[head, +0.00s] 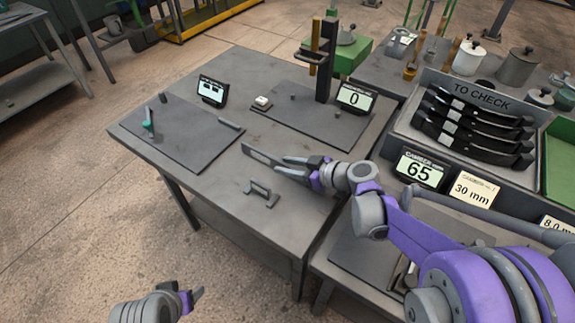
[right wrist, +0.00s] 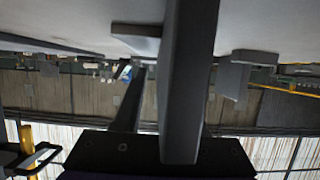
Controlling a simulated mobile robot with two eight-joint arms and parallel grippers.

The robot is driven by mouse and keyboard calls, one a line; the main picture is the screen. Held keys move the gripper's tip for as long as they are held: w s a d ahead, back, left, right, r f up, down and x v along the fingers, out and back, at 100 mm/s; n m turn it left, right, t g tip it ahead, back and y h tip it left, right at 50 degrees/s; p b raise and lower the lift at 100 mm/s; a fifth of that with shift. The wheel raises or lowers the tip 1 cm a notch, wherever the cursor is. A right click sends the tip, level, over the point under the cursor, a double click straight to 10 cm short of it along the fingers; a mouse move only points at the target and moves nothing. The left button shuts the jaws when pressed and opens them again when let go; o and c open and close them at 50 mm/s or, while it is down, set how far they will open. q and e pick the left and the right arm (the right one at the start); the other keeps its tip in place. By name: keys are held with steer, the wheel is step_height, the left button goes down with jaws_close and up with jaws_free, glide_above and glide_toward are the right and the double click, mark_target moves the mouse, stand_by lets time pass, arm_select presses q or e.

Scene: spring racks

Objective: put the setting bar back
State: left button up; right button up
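A flat grey bar-like piece (head: 258,156) with a pale marking lies on the bench, and I take it for the setting bar. My right gripper (head: 282,168) is low over the bench at its right end. Its two fingers show apart in the head view; whether they touch the piece I cannot tell. A small dark stand with two raised ends (head: 262,192) is just in front. My left gripper (head: 193,298) is at the lower left, clear of the bench, its opening unclear.
A plate with a teal-handled lever (head: 150,122) is on the left of the bench. A press with a column (head: 326,60) and a display reading 0 (head: 355,97) stand behind. A "TO CHECK" rack (head: 465,92) with dark springs is at right. The bench's front left is clear.

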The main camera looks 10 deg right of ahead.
steer(key=p+v, duration=0.1)
steer(key=v, duration=1.1)
steer(key=shift+a, duration=0.1)
